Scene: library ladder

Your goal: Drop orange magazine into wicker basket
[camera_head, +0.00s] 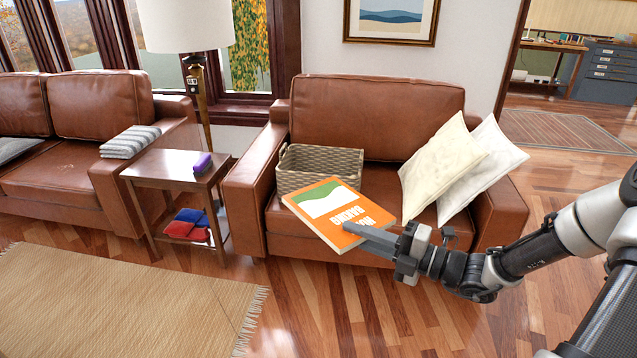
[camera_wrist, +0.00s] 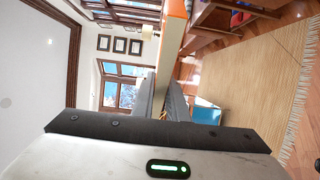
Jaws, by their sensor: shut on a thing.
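The orange magazine (camera_head: 335,213) has a green and white picture and white lettering on its cover. My gripper (camera_head: 375,237) is shut on its near right corner and holds it in the air in front of the brown armchair. In the wrist view the magazine (camera_wrist: 172,40) shows edge-on between the fingers of my gripper (camera_wrist: 165,88). The wicker basket (camera_head: 320,163) stands on the left part of the armchair seat, behind the magazine in the head view. The magazine hides part of the basket's lower front. The inside of the basket is only partly visible.
Two cream pillows (camera_head: 443,165) lean at the right of the armchair (camera_head: 377,105). A side table (camera_head: 172,170) with a purple object stands left, beside a lamp (camera_head: 183,25). A woven rug (camera_head: 120,300) covers the floor at front left.

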